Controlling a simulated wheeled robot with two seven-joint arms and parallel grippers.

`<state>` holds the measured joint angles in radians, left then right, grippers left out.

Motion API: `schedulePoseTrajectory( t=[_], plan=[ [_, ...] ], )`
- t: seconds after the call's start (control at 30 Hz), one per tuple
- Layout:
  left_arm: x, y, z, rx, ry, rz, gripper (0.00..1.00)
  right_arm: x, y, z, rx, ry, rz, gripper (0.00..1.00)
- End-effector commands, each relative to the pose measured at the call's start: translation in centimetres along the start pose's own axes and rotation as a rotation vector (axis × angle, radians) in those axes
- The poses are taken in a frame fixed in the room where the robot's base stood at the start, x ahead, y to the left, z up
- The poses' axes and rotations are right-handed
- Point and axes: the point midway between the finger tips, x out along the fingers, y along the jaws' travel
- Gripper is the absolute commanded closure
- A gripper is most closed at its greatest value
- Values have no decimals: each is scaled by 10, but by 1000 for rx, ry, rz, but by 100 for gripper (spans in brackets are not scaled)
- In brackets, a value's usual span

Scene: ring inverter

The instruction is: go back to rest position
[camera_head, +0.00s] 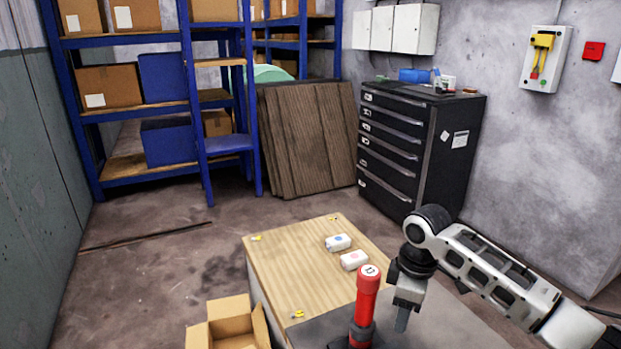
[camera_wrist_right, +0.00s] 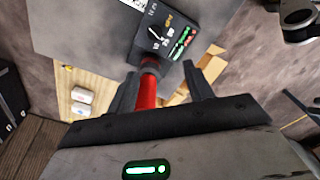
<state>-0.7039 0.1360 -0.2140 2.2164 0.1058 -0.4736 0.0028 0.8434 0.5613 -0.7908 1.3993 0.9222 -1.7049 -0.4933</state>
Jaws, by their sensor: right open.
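My right gripper (camera_head: 402,322) comes in from the right in the head view, fingers pointing down, just right of a red upright cylinder (camera_head: 367,283) with a white cap. In the right wrist view, the right gripper (camera_wrist_right: 160,72) has its two dark fingers spread apart. The red cylinder (camera_wrist_right: 147,92) shows in the gap between them in that view; I see no contact with either finger. A black box (camera_wrist_right: 165,38) with a dial and green and red marks lies beyond it. My left gripper is not in the head view.
A wooden-topped table (camera_head: 285,262) holds two small white items (camera_head: 338,243) (camera_head: 353,260). An open cardboard box (camera_head: 230,325) stands at its left. A black drawer cabinet (camera_head: 410,145) and blue shelves (camera_head: 190,90) stand behind. The floor at left is mostly clear.

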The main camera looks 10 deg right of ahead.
Motion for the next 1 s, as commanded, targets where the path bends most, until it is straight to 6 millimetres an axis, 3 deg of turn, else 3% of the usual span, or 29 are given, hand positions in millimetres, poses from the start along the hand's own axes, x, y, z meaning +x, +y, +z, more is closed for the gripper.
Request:
schedulePoseTrajectory(
  t=[0.2, 0.37, 0.47, 0.6, 0.8, 1.0],
  plan=[
    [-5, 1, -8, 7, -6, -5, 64, 70, -81, -43, 63, 246, 14, 48],
    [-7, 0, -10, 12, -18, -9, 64, 93, -143, -60, 215, 485, 36, 48],
    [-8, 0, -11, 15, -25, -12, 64, 92, -174, -57, 343, 621, 60, 48],
    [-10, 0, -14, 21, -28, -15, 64, 78, -204, -35, 534, 775, 125, 48],
    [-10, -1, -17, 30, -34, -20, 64, 52, -223, 10, 719, 893, 242, 48],
    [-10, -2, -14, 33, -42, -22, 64, 40, -228, 30, 772, 929, 299, 48]
  ],
)
